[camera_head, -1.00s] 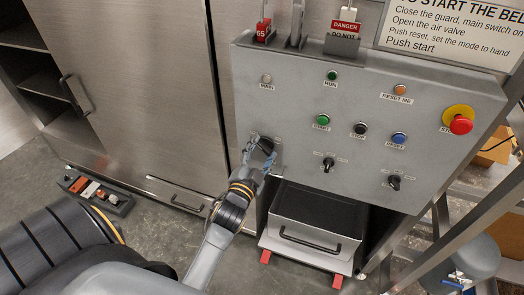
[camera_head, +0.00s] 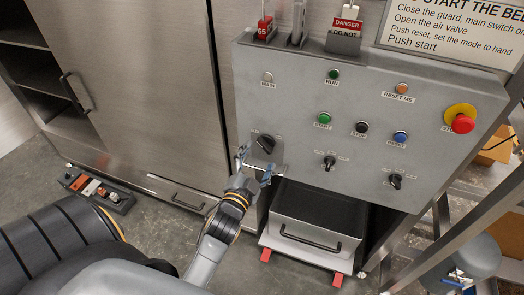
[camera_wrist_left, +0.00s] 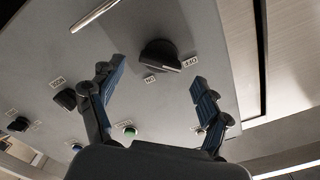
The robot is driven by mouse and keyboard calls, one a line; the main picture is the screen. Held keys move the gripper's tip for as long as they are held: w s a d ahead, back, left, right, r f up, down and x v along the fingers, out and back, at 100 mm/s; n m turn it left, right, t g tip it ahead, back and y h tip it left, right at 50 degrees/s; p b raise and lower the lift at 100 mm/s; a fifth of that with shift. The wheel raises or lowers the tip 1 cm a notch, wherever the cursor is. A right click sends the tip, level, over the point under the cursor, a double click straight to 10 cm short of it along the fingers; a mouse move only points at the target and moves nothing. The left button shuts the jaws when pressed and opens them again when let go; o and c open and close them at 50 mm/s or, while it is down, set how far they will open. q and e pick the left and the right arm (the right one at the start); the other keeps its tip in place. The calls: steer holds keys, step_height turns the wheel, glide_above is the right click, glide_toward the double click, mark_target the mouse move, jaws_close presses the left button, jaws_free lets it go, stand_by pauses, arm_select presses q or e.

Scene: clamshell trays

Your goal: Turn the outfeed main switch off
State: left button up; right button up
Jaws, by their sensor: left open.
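The main switch is a large black rotary knob (camera_head: 265,143) at the lower left of the grey control panel (camera_head: 300,100), below a lamp labelled MAIN (camera_head: 267,77). In the left wrist view the knob (camera_wrist_left: 160,54) shows upside down, with ON and OFF labels beside it. I cannot tell for sure which label it points to. My left gripper (camera_head: 255,166) is open and empty, just below and left of the knob. In the wrist view its fingers (camera_wrist_left: 157,74) are spread, with the knob beyond their tips, apart from them. My right gripper is not in view.
Two smaller black selector knobs (camera_head: 329,163) (camera_head: 395,181) sit to the right. Green, black and blue buttons (camera_head: 361,129) and a red emergency stop (camera_head: 462,124) share the panel. A drawer unit (camera_head: 315,225) stands below. A steel cabinet (camera_head: 140,90) is at left.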

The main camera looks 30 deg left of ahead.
arm_select(q)
steer(key=v, duration=0.4)
steer(key=shift+s, duration=0.15)
steer(key=s+d+f+n+g+h, duration=0.1)
steer(key=s+d+f+g, duration=0.2)
steer(key=f, duration=0.9)
steer(key=s+d+f+g+h, duration=0.2)
steer(key=s+d+f, duration=0.1)
steer(key=f, duration=0.8)
steer(key=s+d+f+n+g+h, duration=0.1)
steer(key=s+d+f+g, duration=0.2)
steer(key=f, duration=0.9)
steer(key=s+f+g, duration=0.2)
steer(key=s+f, duration=0.4)
steer(key=s, duration=0.3)
steer(key=s+a+f+n+g, duration=0.1)
steer(key=s+f+g, duration=0.2)
steer(key=s+f, duration=0.3)
steer(key=s+a+f+g, duration=0.1)
steer(key=s+f+g, duration=0.2)
steer(key=s, duration=0.9)
step_height(320, 180, down, 3)
steer(key=shift+s+r+n+b, duration=0.1)
steer(key=shift+s+n+b, duration=0.2)
steer(key=shift+n, duration=0.1)
